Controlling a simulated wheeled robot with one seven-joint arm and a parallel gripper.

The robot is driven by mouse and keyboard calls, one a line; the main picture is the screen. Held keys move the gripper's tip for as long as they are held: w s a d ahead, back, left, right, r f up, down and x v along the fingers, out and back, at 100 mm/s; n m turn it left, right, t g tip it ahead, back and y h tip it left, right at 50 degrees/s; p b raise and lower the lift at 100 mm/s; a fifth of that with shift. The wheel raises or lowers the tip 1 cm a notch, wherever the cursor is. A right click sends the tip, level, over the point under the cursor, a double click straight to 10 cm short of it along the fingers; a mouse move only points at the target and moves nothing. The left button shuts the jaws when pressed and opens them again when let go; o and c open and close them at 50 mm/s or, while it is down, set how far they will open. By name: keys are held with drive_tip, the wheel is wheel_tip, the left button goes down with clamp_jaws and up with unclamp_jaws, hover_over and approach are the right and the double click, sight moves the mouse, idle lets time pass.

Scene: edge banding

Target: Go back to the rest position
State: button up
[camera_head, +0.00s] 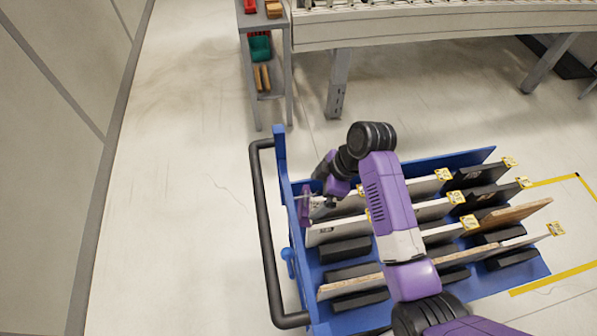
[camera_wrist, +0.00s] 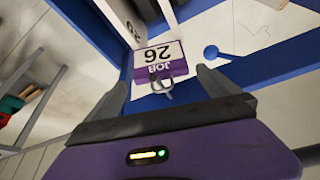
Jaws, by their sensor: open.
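My gripper (camera_head: 305,205) is at the left end of the blue cart (camera_head: 281,160), near its black push handle (camera_head: 262,215). In the wrist view, its two grey fingers (camera_wrist: 162,84) are spread apart with nothing clamped between them. A white and purple card marked JOB 26 (camera_wrist: 158,58), with a small metal ring or hook at its edge, lies just beyond the fingertips against the blue cart frame. My purple arm reaches over the cart and hides part of its load.
Several panels (camera_head: 337,230) stand in black slotted blocks on the cart, some with yellow tags. A grey shelf (camera_head: 280,80) with small items and a long machine (camera_head: 440,25) stand behind. The floor at left (camera_head: 180,180) is clear.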

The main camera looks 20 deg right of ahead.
drive_tip(key=s+f, duration=0.1)
drive_tip(key=s+f+m+t, duration=0.1)
drive_tip(key=f, duration=0.1)
drive_tip(key=s+a+f+m, duration=0.1)
drive_tip(key=shift+s+f+h, duration=0.15)
drive_tip(key=shift+s+h, duration=0.15)
drive_tip(key=shift+s, duration=0.1)
drive_tip(key=s+m+t+h, duration=0.2)
drive_tip(key=s+m+t, duration=0.35)
drive_tip(key=s, duration=0.85)
drive_tip(key=s+r+m+t+b, duration=0.1)
drive_tip(key=s+r+m+t, duration=0.1)
drive_tip(key=s+r, duration=0.5)
drive_tip(key=s+r+m+t+h+b, duration=0.1)
drive_tip(key=s+r+m+t, duration=0.2)
drive_tip(key=s+r, duration=0.4)
wheel_tip(320, 180, up, 7)
drive_tip(key=shift+s+d+f+t, duration=0.1)
drive_tip(key=shift+s+d+t, duration=0.15)
drive_tip(key=shift+t, duration=0.4)
